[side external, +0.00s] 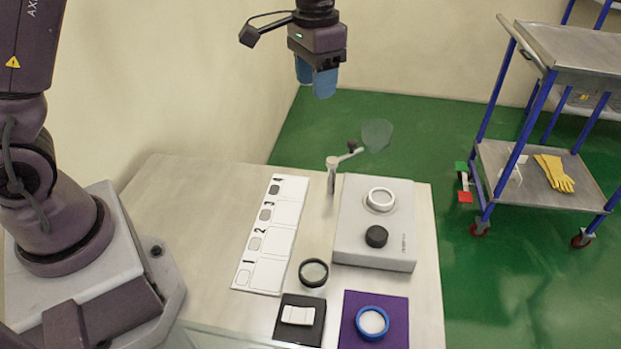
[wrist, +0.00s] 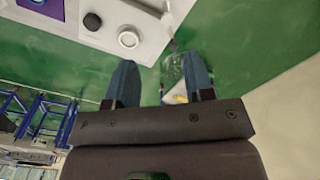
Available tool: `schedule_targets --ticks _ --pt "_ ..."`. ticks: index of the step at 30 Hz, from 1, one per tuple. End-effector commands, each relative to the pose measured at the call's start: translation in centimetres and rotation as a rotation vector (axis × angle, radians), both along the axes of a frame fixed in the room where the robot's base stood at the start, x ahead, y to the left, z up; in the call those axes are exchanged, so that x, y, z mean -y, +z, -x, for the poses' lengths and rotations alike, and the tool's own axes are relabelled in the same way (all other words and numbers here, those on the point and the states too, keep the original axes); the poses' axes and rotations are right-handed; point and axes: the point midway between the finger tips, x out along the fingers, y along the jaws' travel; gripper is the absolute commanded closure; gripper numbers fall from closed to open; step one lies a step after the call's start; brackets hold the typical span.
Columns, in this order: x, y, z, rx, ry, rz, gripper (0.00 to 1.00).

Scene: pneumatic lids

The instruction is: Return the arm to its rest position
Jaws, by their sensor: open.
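My gripper (side external: 318,80) hangs high above the far end of the table, with blue fingers pointing down. In the wrist view its two blue fingers (wrist: 160,85) stand well apart with nothing held between them. It is clear of the table and touches nothing. My arm's base stands at the left of the table in the side view, and the middle of the arm is out of the picture.
The table (side external: 190,200) holds a grey device (side external: 350,235) with a white ring (side external: 380,199) and black knob (side external: 376,236), a numbered strip (side external: 270,240), a dark-rimmed lid (side external: 313,272), a blue-rimmed lid (side external: 372,322) on a purple mat (side external: 398,305), and a metal cart (side external: 575,45) stands right.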

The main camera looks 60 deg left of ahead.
Motion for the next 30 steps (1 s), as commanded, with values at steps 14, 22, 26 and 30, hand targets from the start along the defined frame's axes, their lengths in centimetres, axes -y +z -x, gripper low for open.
schedule_targets --ticks 14,22,26,30 --pt "0.4 6.8 17.0 0.254 0.116 0.016 0.52" --pt "0.5 7.8 22.1 0.408 0.117 0.026 0.52" --pt "0.5 8.8 22.5 0.463 0.115 0.03 0.52" --pt "0.5 9.1 22.5 0.474 0.114 0.031 0.52"
